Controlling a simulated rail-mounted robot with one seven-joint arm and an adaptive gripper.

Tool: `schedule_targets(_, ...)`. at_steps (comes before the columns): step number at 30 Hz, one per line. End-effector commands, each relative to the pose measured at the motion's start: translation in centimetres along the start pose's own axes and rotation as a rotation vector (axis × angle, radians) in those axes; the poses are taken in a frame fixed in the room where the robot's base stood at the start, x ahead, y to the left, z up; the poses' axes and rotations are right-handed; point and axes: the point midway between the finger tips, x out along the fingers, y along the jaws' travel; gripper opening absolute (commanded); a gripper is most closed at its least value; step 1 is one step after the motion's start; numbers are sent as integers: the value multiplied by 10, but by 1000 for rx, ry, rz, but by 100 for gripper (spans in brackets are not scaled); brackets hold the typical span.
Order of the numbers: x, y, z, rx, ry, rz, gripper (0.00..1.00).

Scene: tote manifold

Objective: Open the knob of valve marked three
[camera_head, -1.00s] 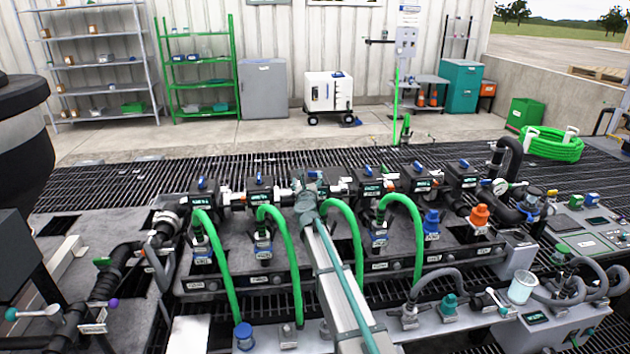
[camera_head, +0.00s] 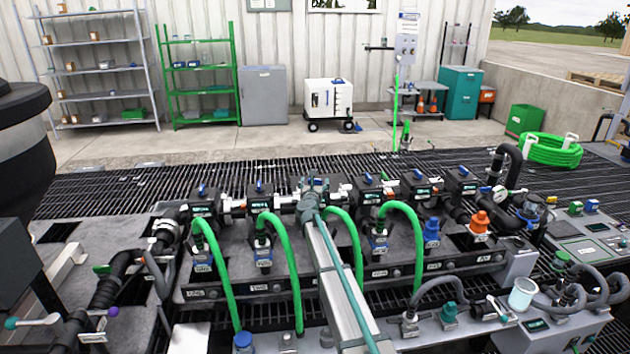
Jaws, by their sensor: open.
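A row of black valve blocks with blue knobs runs across the manifold. From the left, the first valve (camera_head: 202,205) and second valve (camera_head: 259,202) show clearly, and further valves stand right of the arm, starting with a block (camera_head: 368,190). The third valve from the left is mostly hidden behind my gripper (camera_head: 313,190); I cannot read its marking. My grey and teal arm reaches up from the bottom middle, with its end at this third valve. The gripper is open, but its fingertips are hard to make out. I cannot tell whether they touch the knob.
Green hoses (camera_head: 287,265) arch down in front of the valves on both sides of my arm. An orange fitting (camera_head: 481,222) and a blue fitting (camera_head: 431,228) stand at the right. Grey hoses and a control box (camera_head: 540,325) fill the front right. Floor grating lies behind.

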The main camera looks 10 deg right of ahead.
Motion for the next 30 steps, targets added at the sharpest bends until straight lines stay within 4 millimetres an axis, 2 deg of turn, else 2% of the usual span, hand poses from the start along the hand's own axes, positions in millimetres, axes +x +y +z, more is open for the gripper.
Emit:
schedule_targets(3,11,0,0,-1,0,0,85)
schedule_targets(12,12,0,0,-1,0,0,85)
schedule_targets(23,12,0,0,-1,0,0,25)
schedule_targets(30,12,-1,-4,0,-1,37,25)
